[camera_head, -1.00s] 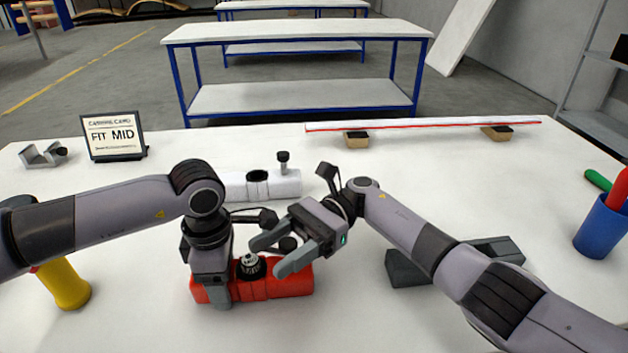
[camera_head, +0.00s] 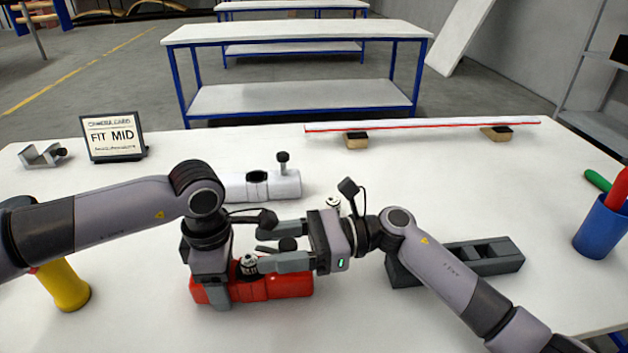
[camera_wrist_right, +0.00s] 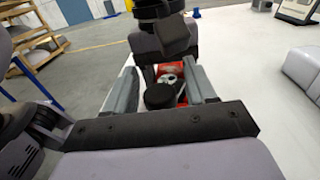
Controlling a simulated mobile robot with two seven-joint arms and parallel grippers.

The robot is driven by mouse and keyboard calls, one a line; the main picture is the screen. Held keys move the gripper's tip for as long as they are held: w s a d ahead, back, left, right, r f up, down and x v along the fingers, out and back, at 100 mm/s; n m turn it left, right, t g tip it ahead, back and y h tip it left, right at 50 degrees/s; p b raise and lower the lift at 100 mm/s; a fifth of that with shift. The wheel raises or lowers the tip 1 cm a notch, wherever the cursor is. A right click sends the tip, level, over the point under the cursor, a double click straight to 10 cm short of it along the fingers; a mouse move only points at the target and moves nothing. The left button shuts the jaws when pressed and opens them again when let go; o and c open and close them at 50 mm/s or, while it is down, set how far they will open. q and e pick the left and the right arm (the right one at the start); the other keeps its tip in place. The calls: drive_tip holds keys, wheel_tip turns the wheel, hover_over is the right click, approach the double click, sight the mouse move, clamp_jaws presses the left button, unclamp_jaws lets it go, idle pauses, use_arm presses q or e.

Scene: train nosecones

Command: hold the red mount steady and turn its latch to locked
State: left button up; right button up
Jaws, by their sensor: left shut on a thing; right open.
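The red mount (camera_head: 288,285) lies on the white table, a long red block with a dark and silver round piece (camera_head: 248,265) standing on it. A black knob (camera_head: 288,244), which looks like the latch, shows between my right gripper's fingers; the wrist view also shows the black knob (camera_wrist_right: 159,96). My left gripper (camera_head: 218,292) is shut on the left end of the red mount, pointing down. My right gripper (camera_head: 270,248) is open, level, its fingers on either side of the knob. Whether they touch it I cannot tell. In the wrist view part of the red mount (camera_wrist_right: 168,71) shows beyond.
A white mount (camera_head: 285,185) lies behind. A grey slotted block (camera_head: 485,256) is to the right. A card reading FIT MID (camera_head: 112,135) stands at back left. A yellow object (camera_head: 66,285) is left, a blue cup (camera_head: 600,228) right. A long white strip (camera_head: 420,125) rests on blocks.

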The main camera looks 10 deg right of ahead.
drive_tip(key=m+t, duration=0.1)
drive_tip(key=t, duration=0.1)
drive_tip(key=m+t+h, duration=0.1)
drive_tip(key=m+t, duration=0.1)
drive_tip(key=t, duration=0.1)
drive_tip(key=m+t, duration=0.2)
drive_tip(key=t, duration=0.1)
drive_tip(key=shift+w+d+h, duration=0.1)
drive_tip(key=shift+w+h, duration=0.2)
drive_tip(key=shift+w, duration=0.05)
drive_tip(key=v, duration=1.2)
drive_tip(key=w+a+r+n+g+h, duration=0.2)
drive_tip(key=r+n+g+h, duration=0.1)
drive_tip(key=r+h, duration=0.2)
drive_tip(key=w+a+r+n+g+h, duration=0.2)
drive_tip(key=a+r+n+g+h, duration=0.1)
drive_tip(key=r+h, duration=0.3)
drive_tip(key=shift+w+a+g+h, duration=0.15)
drive_tip(key=shift+w+g+h, duration=0.1)
drive_tip(key=shift+g+h, duration=0.45)
